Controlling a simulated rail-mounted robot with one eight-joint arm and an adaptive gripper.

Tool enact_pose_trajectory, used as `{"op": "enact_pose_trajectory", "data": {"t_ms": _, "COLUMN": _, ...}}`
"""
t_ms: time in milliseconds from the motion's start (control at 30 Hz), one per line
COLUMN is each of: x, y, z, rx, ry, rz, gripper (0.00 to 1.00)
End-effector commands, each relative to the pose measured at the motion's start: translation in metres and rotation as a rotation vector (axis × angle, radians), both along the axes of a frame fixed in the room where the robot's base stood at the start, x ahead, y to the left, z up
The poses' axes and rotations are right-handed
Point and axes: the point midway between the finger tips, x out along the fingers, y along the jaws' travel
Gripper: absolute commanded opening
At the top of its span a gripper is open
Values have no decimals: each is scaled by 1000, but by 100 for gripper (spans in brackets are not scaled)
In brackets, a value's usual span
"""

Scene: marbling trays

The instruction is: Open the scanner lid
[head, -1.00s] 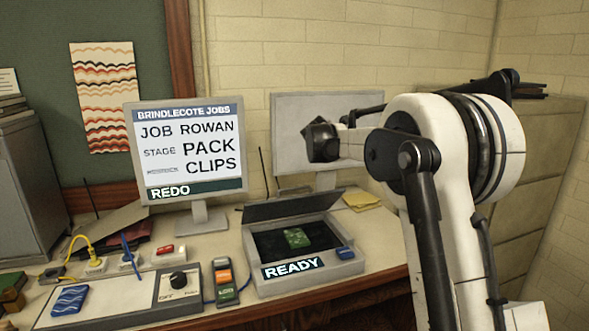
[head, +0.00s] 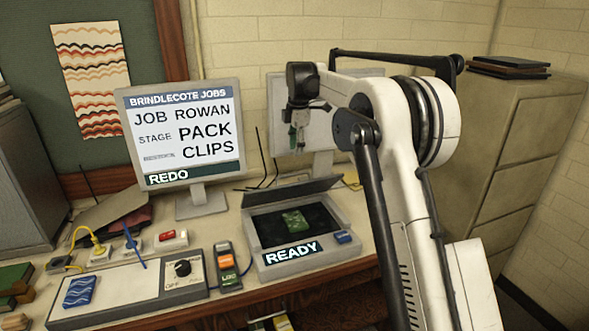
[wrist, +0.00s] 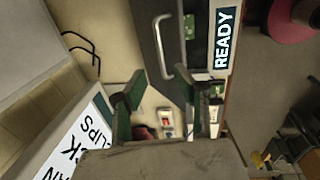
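The scanner (head: 347,262) sits on the desk, with a green item (head: 295,221) on its dark bed and a READY label on its front. Its dark lid (head: 290,197) stands tilted up along the back edge, partly raised. In the wrist view the lid (wrist: 150,22) shows a pale bar handle (wrist: 163,46). My gripper (head: 297,143) hangs above and behind the scanner, fingers pointing down, in front of the rear monitor.
The jobs monitor (head: 180,135) stands left of the scanner, and another monitor (head: 325,150) stands behind my gripper. A filing cabinet (head: 510,150) is at the right.

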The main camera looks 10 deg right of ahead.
Motion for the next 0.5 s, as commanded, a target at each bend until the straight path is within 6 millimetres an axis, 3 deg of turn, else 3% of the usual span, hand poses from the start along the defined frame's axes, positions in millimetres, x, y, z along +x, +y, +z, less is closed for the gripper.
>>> {"op": "enact_pose_trajectory", "data": {"t_ms": 300, "x": 8, "y": 1, "z": -58, "rx": -1, "ry": -1, "rz": 0, "gripper": 28}}
{"op": "enact_pose_trajectory", "data": {"t_ms": 500, "x": 12, "y": 1, "z": -84, "rx": -1, "ry": -1, "rz": 0, "gripper": 28}}
